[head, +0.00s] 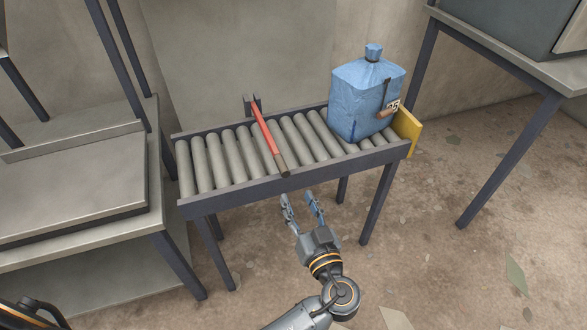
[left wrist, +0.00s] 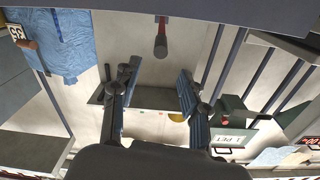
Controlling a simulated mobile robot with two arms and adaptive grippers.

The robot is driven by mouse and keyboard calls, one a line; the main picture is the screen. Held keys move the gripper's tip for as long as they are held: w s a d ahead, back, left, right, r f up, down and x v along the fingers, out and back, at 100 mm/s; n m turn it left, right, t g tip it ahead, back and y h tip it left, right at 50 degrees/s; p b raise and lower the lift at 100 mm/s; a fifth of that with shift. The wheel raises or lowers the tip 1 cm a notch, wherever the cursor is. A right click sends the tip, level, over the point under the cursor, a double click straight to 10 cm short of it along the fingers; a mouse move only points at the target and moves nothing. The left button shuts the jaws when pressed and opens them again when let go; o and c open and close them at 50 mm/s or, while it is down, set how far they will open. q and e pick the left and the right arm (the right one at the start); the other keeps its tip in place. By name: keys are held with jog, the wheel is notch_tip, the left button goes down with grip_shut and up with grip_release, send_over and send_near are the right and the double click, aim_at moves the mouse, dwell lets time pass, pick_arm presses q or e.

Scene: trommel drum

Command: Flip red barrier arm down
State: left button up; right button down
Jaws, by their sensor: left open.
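The red barrier arm (head: 266,134) runs across the roller conveyor (head: 262,184), from a dark bracket (head: 251,104) at the back rail to its dark tip near the front rail. I cannot tell how high it stands over the rollers. Its red shaft and dark end also show at the top of the left wrist view (left wrist: 161,38). My left gripper (head: 299,197) is open and empty in front of the conveyor, just below and right of the arm's tip in the head view, apart from it. Its two spread fingers (left wrist: 154,75) show in the left wrist view. My right gripper is not in view.
A blue jug (head: 362,98) stands on the rollers at the right, beside a yellow end plate (head: 407,132). A grey table (head: 75,185) stands close at the left. Another table (head: 520,62) is at the right.

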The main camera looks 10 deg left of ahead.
aim_at(278, 156)
pick_arm(q)
jog(key=x, duration=1.3)
jog(key=shift+w+a+r+p, duration=0.1)
jog(key=shift+w+a+p, duration=0.15)
jog(key=shift+a+p, duration=0.1)
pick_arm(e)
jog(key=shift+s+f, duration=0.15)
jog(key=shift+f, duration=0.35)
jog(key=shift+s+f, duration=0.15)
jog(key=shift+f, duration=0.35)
pick_arm(q)
grip_shut()
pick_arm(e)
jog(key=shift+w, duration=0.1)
